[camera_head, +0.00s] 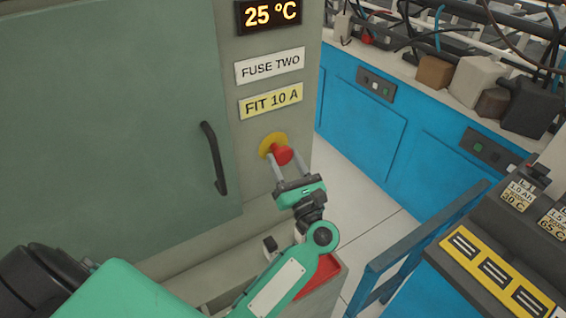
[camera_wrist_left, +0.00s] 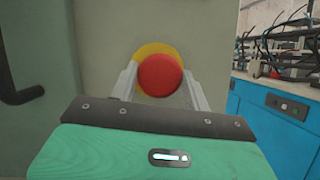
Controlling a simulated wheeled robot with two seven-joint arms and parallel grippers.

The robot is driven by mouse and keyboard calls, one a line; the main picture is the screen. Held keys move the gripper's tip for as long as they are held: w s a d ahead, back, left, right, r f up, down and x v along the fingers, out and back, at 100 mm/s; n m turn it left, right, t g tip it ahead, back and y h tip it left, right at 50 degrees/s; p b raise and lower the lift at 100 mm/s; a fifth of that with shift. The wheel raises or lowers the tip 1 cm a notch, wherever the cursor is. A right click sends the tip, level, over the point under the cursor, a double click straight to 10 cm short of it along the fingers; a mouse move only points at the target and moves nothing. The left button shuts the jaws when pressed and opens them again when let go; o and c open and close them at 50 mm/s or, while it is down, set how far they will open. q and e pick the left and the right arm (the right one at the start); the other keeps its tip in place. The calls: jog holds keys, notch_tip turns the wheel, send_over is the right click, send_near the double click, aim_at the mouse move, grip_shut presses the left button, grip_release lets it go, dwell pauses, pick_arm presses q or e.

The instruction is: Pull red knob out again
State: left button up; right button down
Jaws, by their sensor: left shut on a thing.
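The red knob (camera_head: 283,155) sits on a round yellow plate (camera_head: 267,143) on the front of the grey-green cabinet, below the yellow label. My left gripper (camera_head: 281,160) reaches up to it with a finger on each side, shut on the knob. In the left wrist view the red knob (camera_wrist_left: 159,75) faces me between the two fingers (camera_wrist_left: 160,86), with the yellow plate (camera_wrist_left: 157,47) behind it. How far the knob stands out from the plate is hard to tell. My right gripper is not in view.
The cabinet door (camera_head: 110,120) with a black handle (camera_head: 214,158) is left of the knob. Labels read "FUSE TWO" (camera_head: 270,66) and "FIT 10 A" (camera_head: 270,101). A red bin (camera_head: 322,278) is below my arm. Blue cabinets (camera_head: 360,110) and a cart (camera_head: 445,285) stand right.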

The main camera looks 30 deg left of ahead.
pick_arm(q)
jog(key=shift+f, duration=0.1)
jog(key=o, duration=1)
jog(key=shift+d, duration=0.1)
jog(key=o, duration=0.4)
jog(key=shift+s+d, duration=0.1)
jog(key=shift+b+v, duration=0.6)
jog(key=shift+v, duration=0.6)
jog(key=b+v, duration=0.3)
jog(key=v, duration=0.8)
jog(key=shift+s+d+b, duration=0.1)
jog(key=shift+b, duration=0.25)
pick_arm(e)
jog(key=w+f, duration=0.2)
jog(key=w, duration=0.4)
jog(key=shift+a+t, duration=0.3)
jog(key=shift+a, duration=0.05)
